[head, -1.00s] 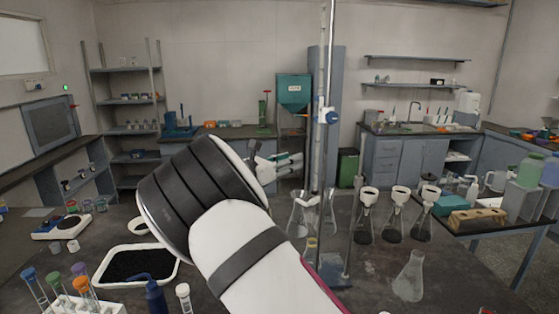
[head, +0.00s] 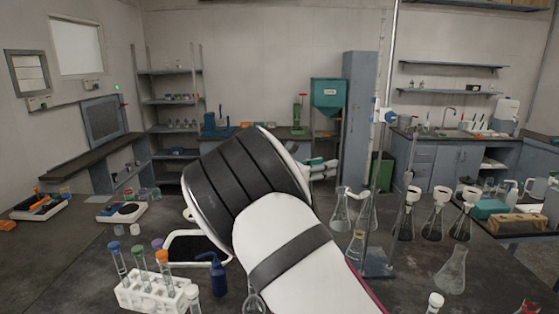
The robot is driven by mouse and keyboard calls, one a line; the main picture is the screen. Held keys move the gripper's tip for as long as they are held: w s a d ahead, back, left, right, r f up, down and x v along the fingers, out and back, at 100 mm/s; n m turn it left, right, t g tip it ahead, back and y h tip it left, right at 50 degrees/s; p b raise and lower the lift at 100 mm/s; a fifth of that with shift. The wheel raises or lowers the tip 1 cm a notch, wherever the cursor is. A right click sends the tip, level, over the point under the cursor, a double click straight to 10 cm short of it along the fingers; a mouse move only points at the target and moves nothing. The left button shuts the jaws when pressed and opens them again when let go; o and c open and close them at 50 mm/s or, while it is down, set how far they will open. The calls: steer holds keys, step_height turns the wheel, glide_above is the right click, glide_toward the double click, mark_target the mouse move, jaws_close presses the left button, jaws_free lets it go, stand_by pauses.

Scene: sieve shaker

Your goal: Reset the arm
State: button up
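My arm's large white and black links fill the lower middle of the head view. My gripper (head: 322,168) shows only in part past the right edge of the black-banded link, above the bench. The link hides much of it, and I cannot tell whether its fingers are open or shut. I see nothing clearly held in it.
On the near bench stand a white rack (head: 150,290) of capped tubes, a blue bottle (head: 218,277) and a black-filled tray (head: 192,247) partly behind my arm. Right of my arm are a clamp stand (head: 375,264), several flasks and a clear flask (head: 451,270).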

steer(key=s+d+m+g+y+b, duration=0.1)
steer(key=s+d+m+g+y, duration=0.55)
steer(key=s+d+m, duration=0.85)
steer(key=s+a+m+y, duration=0.2)
steer(key=s+m, duration=0.1)
steer(key=s, duration=0.6)
steer(key=s+a+f+m+t+y+b, duration=0.1)
steer(key=s+a+m+y, duration=0.2)
steer(key=s, duration=0.7)
steer(key=s+a+m+t+y+b, duration=0.1)
steer(key=s+a+m+y, duration=0.1)
steer(key=s, duration=0.7)
steer(key=shift+s+a+f+m+y, duration=0.25)
steer(key=shift+s+a+m+y, duration=0.25)
steer(key=shift+m, duration=0.3)
steer(key=shift+w, duration=0.1)
